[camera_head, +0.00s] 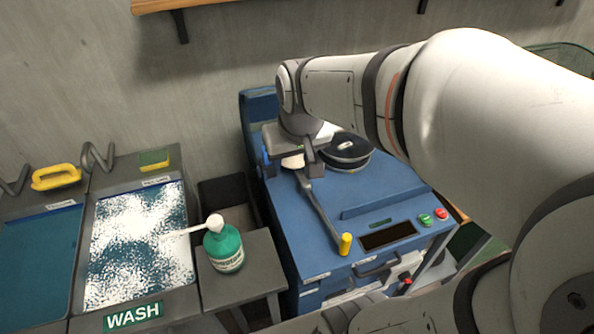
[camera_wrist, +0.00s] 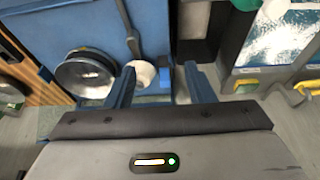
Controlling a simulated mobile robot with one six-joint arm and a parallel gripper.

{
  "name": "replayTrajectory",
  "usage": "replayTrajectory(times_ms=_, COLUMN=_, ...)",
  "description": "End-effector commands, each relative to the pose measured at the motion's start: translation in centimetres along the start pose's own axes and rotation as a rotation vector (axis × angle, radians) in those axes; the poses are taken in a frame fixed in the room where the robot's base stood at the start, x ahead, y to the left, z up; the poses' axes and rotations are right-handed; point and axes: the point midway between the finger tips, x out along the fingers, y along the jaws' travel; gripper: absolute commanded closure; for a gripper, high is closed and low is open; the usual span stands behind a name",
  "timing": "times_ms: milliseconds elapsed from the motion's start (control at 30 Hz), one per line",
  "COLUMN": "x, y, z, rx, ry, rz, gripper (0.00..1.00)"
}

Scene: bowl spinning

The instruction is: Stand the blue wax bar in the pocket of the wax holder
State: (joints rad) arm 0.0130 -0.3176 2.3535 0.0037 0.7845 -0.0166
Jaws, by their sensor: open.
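My gripper (camera_wrist: 159,68) is open, its two blue-grey fingers apart in the wrist view. In the head view my gripper (camera_head: 300,143) is over the back of the blue machine, its fingertips mostly hidden. Between the fingers in the wrist view are a white rounded piece (camera_wrist: 145,73) and a small bright blue piece (camera_wrist: 165,77) beside it. The blue piece may be the wax bar, but I cannot tell for sure. The white piece also shows under my gripper in the head view (camera_head: 293,162). I cannot make out the wax holder or its pocket.
The blue machine (camera_head: 300,215) carries a dark round disc (camera_head: 346,150) and a lever with a yellow knob (camera_head: 345,243). A green bottle (camera_head: 224,247) stands on a grey stand to the left. A wash basin (camera_head: 137,245) and yellow-handled brush (camera_head: 56,177) lie farther left.

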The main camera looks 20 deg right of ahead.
Motion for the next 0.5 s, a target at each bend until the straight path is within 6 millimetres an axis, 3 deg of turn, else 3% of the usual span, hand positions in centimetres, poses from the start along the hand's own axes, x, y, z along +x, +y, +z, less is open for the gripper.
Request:
replayTrajectory(times_ms=100, x=-1.6, y=0.0, z=4.2, rx=0.000, ry=-0.010, rz=0.001, gripper=0.51)
replayTrajectory(times_ms=200, x=-2.1, y=0.0, z=6.5, rx=-0.001, ry=-0.021, rz=0.001, gripper=0.51)
replayTrajectory(times_ms=333, x=-2.4, y=-0.3, z=8.0, rx=-0.001, ry=-0.030, rz=0.001, gripper=0.51)
replayTrajectory(times_ms=500, x=-2.4, y=-0.3, z=8.2, rx=-0.001, ry=-0.033, rz=0.001, gripper=0.51)
